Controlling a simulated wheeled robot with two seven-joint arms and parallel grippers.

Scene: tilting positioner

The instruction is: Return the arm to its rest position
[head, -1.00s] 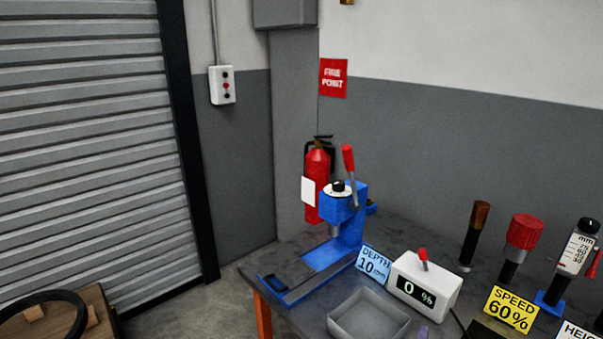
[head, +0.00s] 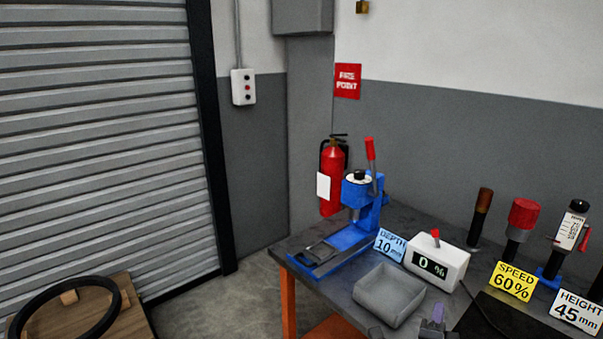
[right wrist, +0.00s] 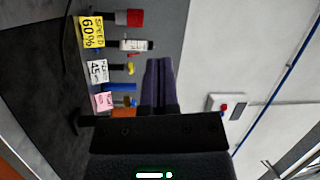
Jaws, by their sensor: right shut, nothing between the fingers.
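My right gripper (head: 434,318) shows at the bottom edge of the head view, in front of the bench and just right of the grey tray. Only its dark purple-grey tip end shows there. In the right wrist view its two long fingers (right wrist: 158,70) lie together with nothing between them. My left gripper is in neither view. No tilting positioner can be made out for certain.
The dark bench (head: 345,292) carries a blue press (head: 335,240), a grey tray (head: 388,296), a white 0 % box (head: 450,262), and SPEED (head: 512,282) and HEIGHT (head: 577,311) cards. A wooden stand with a black ring (head: 30,310) is at lower left. Floor between is clear.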

